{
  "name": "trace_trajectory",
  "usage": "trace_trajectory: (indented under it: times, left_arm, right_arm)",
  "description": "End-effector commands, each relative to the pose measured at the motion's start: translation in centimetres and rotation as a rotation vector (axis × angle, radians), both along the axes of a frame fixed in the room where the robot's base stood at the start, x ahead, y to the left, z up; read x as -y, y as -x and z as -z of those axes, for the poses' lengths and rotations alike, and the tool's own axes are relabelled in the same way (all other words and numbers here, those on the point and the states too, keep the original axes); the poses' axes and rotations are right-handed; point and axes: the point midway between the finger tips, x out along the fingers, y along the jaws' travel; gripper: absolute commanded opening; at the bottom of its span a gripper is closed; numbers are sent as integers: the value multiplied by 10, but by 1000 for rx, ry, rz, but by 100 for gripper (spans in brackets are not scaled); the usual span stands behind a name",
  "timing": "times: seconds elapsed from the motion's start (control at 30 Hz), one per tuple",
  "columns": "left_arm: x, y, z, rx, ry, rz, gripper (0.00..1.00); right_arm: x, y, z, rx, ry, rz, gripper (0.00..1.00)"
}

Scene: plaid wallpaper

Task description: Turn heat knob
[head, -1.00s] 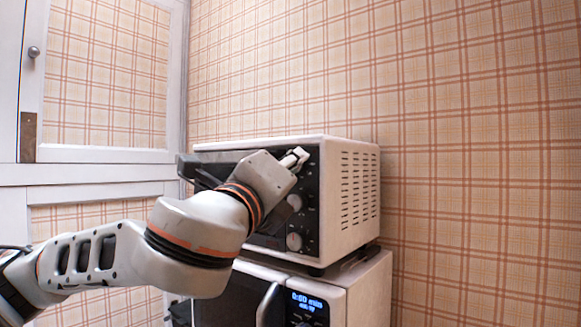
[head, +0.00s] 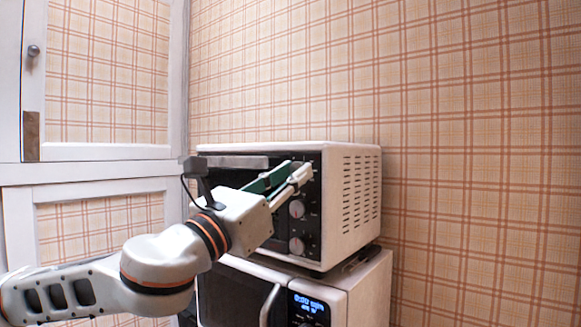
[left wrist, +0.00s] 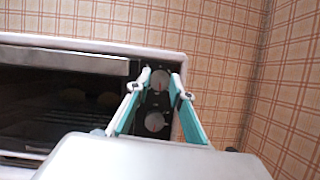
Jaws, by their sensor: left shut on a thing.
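A white toaster oven (head: 352,205) with a dark front has a column of round knobs on its right side. The top knob (left wrist: 160,80) sits between the fingertips of my left gripper (left wrist: 163,78) in the left wrist view. In the head view the left gripper (head: 297,173) reaches the upper right of the oven front and its fingers largely hide that knob. The gripper is shut on it. The middle knob (head: 297,209) and the bottom knob (head: 297,246) are clear of the fingers. I cannot read the knob labels. My right gripper is out of view.
The oven stands on a white microwave (head: 365,292) with a lit blue display (head: 309,304). The oven's door handle (head: 236,162) runs along the top of its door, left of the fingers. A white cabinet (head: 100,152) stands at the left. Plaid wall is behind.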

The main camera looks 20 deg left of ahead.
Motion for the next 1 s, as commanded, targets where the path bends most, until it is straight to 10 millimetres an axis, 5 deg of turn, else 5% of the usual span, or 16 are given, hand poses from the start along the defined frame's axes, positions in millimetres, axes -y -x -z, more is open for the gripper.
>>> trace_trajectory:
  times: [0.8,0.83,1.0]
  left_arm:
    - [0,-1,2,39,-118,1,0]
    - [0,-1,2,39,-118,1,27]
    - [0,-1,1,39,-117,0,29]
  right_arm:
    - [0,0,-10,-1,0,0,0]
    - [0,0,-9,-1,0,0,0]
    - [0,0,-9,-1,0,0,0]
